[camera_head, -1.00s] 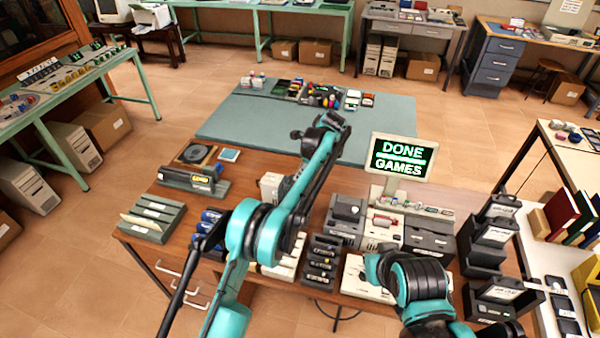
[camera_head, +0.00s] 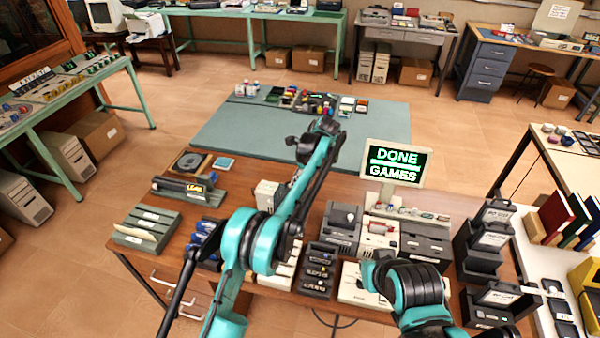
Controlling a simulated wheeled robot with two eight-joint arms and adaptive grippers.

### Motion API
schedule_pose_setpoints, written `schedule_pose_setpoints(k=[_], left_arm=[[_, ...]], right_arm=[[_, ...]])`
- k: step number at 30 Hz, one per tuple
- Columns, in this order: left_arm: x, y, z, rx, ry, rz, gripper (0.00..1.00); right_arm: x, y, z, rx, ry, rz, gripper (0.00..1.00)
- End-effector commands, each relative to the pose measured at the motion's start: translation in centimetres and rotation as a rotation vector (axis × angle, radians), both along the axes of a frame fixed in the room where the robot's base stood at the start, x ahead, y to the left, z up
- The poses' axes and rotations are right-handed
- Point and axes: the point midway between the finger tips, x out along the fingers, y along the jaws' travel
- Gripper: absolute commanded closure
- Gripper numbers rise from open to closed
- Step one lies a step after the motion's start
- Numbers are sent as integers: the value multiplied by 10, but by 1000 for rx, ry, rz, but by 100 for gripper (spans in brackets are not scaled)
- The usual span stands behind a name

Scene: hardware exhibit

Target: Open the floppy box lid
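I cannot tell for sure which container is the floppy box. A dark grey labelled box (camera_head: 427,240) stands right of the monitor base on the brown desk, and its top looks shut. Another dark grey box (camera_head: 343,222) stands further left. My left arm reaches up over the desk, and my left gripper (camera_head: 316,136) is dark and small above the desk's back edge, over the teal mat (camera_head: 225,140). It appears apart from both boxes; its fingers are too small to read. My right arm shows at the desk's front, and its gripper is not visible.
Stacked dark holders (camera_head: 487,240) crowd the right end. A slotted grey rack (camera_head: 145,228) sits at the left. Several small items stand on the mat's far side, and its near part is clear.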

Motion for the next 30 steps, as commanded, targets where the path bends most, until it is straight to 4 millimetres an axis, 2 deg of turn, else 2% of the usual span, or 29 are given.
schedule_pose_setpoints(k=[12, 15, 21, 30], left_arm=[[-12, -31, 80, 0, 0, -1, 85], [-13, -36, 92, 1, 0, 0, 85], [-15, -40, 103, 1, -1, 1, 85], [-16, -40, 104, 1, -1, 1, 85]], right_arm=[[0, 0, 0, 0, 0, 0, 100], [0, 0, 0, 0, 0, 0, 100], [0, 0, 0, 0, 0, 0, 100], [0, 0, 0, 0, 0, 0, 100]])
